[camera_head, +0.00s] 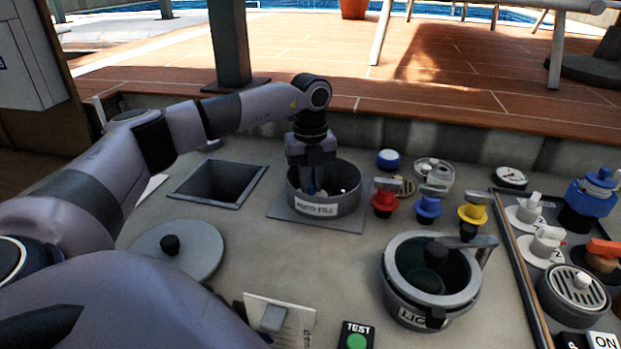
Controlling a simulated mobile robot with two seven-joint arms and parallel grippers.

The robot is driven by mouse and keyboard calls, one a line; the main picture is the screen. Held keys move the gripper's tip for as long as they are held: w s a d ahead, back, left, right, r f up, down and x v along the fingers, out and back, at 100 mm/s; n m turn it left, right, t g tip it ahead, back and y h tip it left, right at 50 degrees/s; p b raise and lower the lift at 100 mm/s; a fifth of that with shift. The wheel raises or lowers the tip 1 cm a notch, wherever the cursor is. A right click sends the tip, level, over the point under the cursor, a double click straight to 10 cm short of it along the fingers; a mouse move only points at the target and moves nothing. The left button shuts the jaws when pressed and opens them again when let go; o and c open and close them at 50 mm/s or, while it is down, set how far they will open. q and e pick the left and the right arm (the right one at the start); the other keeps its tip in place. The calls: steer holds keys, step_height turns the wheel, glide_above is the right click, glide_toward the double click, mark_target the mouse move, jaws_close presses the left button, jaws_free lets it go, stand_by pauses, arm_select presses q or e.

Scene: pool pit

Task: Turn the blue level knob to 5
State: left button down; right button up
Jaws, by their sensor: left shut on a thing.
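My left arm comes in from the left, and its gripper (312,184) points straight down into a round grey well (351,205) labelled "AUTO FILL". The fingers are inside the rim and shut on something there. A bit of blue shows at the fingers, which looks like the blue level knob; the gripper hides most of it. No scale mark or number can be read, so I cannot tell the knob's setting. A small white part shows inside the well beside the fingers. My right gripper is not in view.
Right of the well stand red (384,203), blue (428,206) and yellow (473,213) valves, close by. A blue cap (388,158) is behind them. A square opening (188,197) is to the left, a round lid (190,260) nearer. An open round pot (399,306) stands front right.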

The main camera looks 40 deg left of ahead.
arm_select(q)
steer(key=m+p, duration=0.2)
steer(key=m, duration=0.2)
steer(key=shift+a+r+m, duration=0.1)
steer(key=shift+r+m, duration=0.05)
steer(key=shift+m, duration=0.15)
steer(key=m+p, duration=0.1)
steer(key=m, duration=0.2)
steer(key=shift+s+m+p, duration=0.1)
steer(key=shift+m+p, duration=0.2)
steer(key=shift+p, duration=0.05)
steer(key=m, duration=0.2)
steer(key=shift+a+m+p, duration=0.1)
steer(key=shift+m+p, duration=0.2)
steer(key=shift+m, duration=0.1)
steer(key=m, duration=0.6)
steer(key=shift+a+p, duration=0.1)
steer(key=shift+p, duration=0.25)
steer(key=m, duration=0.6)
steer(key=shift+w, duration=0.2)
steer(key=c, duration=1.1)
jaws_free()
